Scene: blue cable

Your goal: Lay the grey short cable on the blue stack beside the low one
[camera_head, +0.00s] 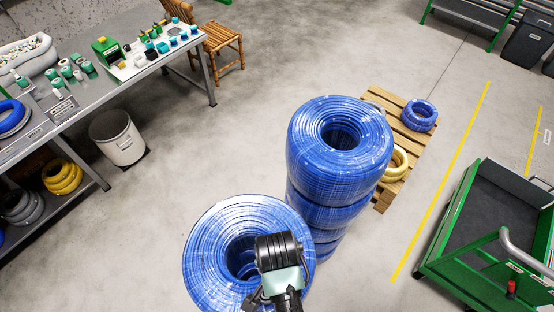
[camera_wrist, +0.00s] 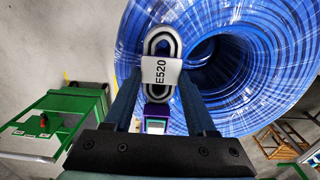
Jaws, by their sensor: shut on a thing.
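A short grey cable (camera_wrist: 153,42), looped into a small bundle with a white "E520" label, is between the fingers of my gripper (camera_wrist: 160,88) in the wrist view. The fingers are shut on it. A large blue coil with its round hole is behind it in that view. In the head view, one blue stack (camera_head: 340,165) shows several coils on top of each other. Another blue stack (camera_head: 208,250) is nearer at the lower left, and its height is hard to tell. My dark wrist is over the nearer stack's right side and hides part of it. The cable is not clear in the head view.
A wooden pallet (camera_head: 382,100) with a small blue coil (camera_head: 419,115) and a yellow coil (camera_head: 397,163) is behind the stacks. A green cart (camera_head: 490,225) stands at the right. A workbench (camera_head: 120,85) and white bin (camera_head: 117,137) are at the left, with bare floor between.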

